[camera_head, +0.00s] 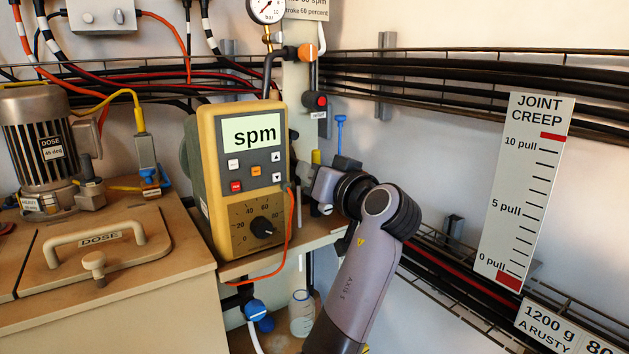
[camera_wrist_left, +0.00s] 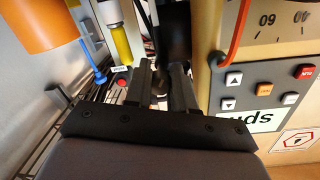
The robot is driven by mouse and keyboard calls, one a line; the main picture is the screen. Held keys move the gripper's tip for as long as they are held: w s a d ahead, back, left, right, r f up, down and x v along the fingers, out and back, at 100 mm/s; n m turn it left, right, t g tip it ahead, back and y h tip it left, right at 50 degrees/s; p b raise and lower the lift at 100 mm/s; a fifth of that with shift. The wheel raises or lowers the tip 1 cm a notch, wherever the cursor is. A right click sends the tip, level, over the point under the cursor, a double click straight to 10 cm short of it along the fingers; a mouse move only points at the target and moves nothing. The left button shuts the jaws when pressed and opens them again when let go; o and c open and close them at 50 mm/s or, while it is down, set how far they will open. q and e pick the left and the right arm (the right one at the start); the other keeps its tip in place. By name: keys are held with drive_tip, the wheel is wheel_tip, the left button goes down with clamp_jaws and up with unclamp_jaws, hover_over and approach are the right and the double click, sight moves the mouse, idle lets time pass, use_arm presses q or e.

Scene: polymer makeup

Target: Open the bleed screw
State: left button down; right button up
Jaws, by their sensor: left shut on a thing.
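My left gripper (camera_head: 323,186) is behind the right side of the yellow pump unit, its tips mostly hidden there in the head view. In the left wrist view the two black fingers (camera_wrist_left: 163,88) are close on either side of a dark rounded part (camera_wrist_left: 161,76). The gripper is shut on this part. I cannot tell from any label whether it is the bleed screw. The yellow pump unit (camera_head: 242,165) has a display reading "spm"; it also shows in the left wrist view (camera_wrist_left: 270,60), beside the fingers. My right gripper is not in view.
A blue T-shaped handle (camera_head: 341,135) and a yellow fitting (camera_head: 316,157) stand close behind my gripper. A red knob (camera_head: 318,101) sits on the post above. An orange tube (camera_head: 289,235) hangs along the pump's right side. Cable trays (camera_head: 440,65) line the right wall.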

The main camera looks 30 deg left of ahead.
use_arm(q)
drive_tip(key=shift+f, duration=0.1)
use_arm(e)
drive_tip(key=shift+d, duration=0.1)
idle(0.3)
use_arm(q)
drive_tip(key=c, duration=0.9)
unclamp_jaws()
drive_tip(key=shift+c, duration=0.2)
drive_tip(key=shift+d, duration=0.1)
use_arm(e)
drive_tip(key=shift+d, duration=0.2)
